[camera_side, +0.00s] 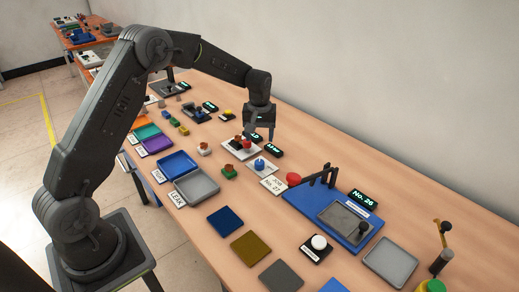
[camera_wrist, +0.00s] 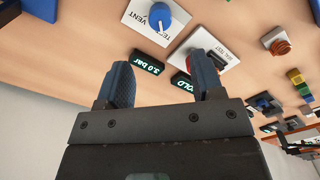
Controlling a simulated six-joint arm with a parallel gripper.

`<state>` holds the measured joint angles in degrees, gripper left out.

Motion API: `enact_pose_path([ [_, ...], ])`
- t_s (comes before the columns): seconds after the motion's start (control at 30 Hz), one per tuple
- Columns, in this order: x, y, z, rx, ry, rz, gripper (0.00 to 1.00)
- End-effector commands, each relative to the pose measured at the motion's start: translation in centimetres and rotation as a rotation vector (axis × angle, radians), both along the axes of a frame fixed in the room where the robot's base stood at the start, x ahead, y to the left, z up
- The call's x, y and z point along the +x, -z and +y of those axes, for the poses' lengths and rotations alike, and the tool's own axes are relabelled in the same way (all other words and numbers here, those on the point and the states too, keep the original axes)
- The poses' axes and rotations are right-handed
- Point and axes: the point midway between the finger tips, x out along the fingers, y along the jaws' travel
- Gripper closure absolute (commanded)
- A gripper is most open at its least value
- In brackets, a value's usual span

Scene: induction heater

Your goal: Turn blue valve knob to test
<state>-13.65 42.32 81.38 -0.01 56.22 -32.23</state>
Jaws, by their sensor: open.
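The blue valve knob (camera_wrist: 170,14) stands on a white plate (camera_wrist: 135,17) at the top of the wrist view. The plate carries lettering for TEST and VENT, partly hard to read. A pale mark shows on the knob, but I cannot tell which label it points to. In the side view the blue knob (camera_side: 259,164) stands on the table. My gripper (camera_wrist: 162,80) is open and empty, its two dark fingers apart. It points down, above and behind the knob in the side view (camera_side: 260,138), and does not touch it.
A white seal-test plate (camera_wrist: 222,55) with a red button is beside the knob, partly behind one finger. Two displays (camera_wrist: 148,62) read 3.0 bar and HOLD. A blue fixture (camera_side: 315,207) with black uprights and a red dome (camera_side: 293,179) stand nearby. Blue and grey trays (camera_side: 197,186) lie left.

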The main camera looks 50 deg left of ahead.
Motion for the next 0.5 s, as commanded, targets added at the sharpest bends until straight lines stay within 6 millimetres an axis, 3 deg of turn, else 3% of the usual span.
enact_pose_path([
  [0.2, 0.0, -2.6, 0.0, 0.001, 0.000, -0.001, 0.39],
  [0.5, 0.0, -3.1, 0.0, 0.000, 0.000, 0.001, 0.39],
])
